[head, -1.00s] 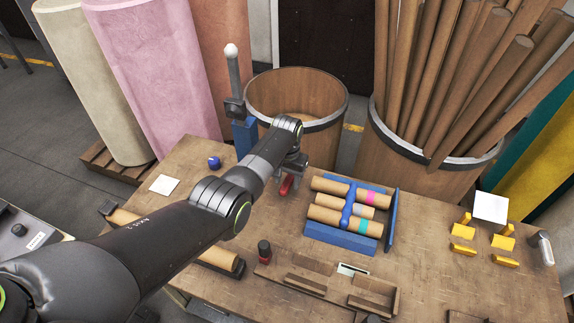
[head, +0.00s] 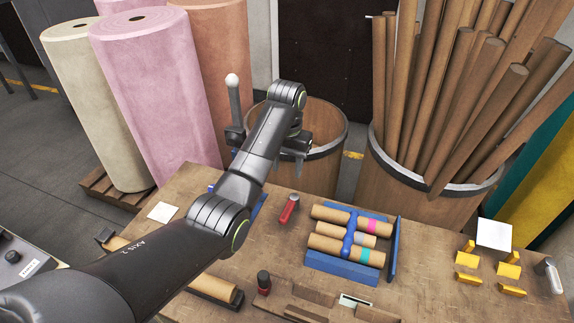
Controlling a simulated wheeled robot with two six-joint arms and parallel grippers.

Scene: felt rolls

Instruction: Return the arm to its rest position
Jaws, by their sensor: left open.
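My left arm (head: 222,215) reaches in from the lower left, bent upward over the table. Its gripper (head: 299,168) hangs fingers-down in front of the round barrel, above the table's back edge. It is open, and nothing shows between its fingers. A red-handled tool with a grey end (head: 288,209) lies on the tabletop below the gripper and apart from it. My right gripper is not in the picture.
A blue rack (head: 342,268) holds several cardboard tubes right of the tool. A barrel (head: 325,122) and another barrel of long tubes (head: 420,190) stand behind the table. A grey post with a white ball (head: 234,105) rises beside my arm. Yellow blocks (head: 468,260) sit right.

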